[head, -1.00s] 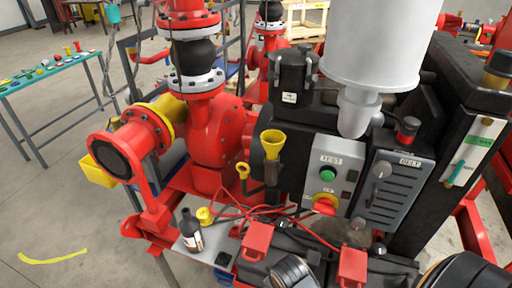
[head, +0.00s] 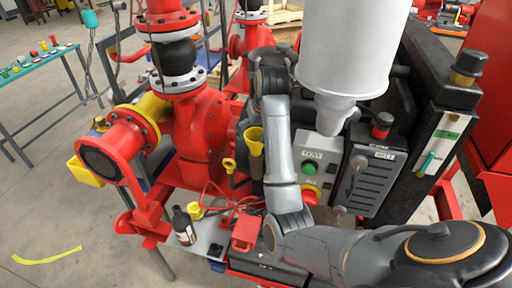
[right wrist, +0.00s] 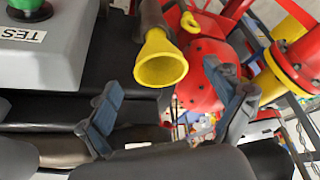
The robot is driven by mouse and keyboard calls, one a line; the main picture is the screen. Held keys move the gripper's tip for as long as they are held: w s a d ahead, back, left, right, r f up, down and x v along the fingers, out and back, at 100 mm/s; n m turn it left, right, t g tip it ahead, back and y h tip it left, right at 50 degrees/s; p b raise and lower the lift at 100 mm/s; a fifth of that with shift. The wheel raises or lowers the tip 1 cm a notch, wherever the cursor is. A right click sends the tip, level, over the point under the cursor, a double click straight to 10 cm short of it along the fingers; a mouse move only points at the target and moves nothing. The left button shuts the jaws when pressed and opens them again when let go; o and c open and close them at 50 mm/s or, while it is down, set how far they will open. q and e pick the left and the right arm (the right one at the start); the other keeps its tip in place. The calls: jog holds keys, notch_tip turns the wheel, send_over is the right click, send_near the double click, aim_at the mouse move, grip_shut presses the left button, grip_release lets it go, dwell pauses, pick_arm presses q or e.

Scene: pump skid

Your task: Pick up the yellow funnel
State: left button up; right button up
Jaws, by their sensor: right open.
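The yellow funnel (head: 254,138) stands at the engine beside the red pump, its wide mouth facing up in the head view. In the right wrist view the funnel (right wrist: 160,64) shows its round mouth and its neck, which meets a dark tube. My right gripper (right wrist: 164,82) is open, with its two blue-grey fingers spread to either side of the funnel's mouth, apparently not touching it. In the head view my right arm crosses in front of the engine, close to the funnel's right; its fingers are hard to make out. My left gripper is not in view.
A yellow ring handle (head: 229,164) is just left of the funnel. The control box with a green button (head: 309,168) and a large white cylinder (head: 345,50) stand to the right. A dark bottle (head: 184,226) and a yellow cap (head: 195,210) sit at the front left.

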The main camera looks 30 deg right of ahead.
aim_at(257, 137)
jog(key=p+x, duration=0.3)
jog(key=x, duration=0.3)
jog(key=shift+w+d, duration=0.2)
jog(key=shift+w, duration=0.05)
jog(key=shift+w+f, duration=0.15)
jog(key=shift+f, duration=0.25)
jog(key=shift+c, duration=0.4)
jog(key=c, duration=1.3)
notch_tip(257, 137, up, 9)
jog(key=b, duration=0.3)
jog(key=shift+f, duration=0.1)
jog(key=shift+r, duration=0.65)
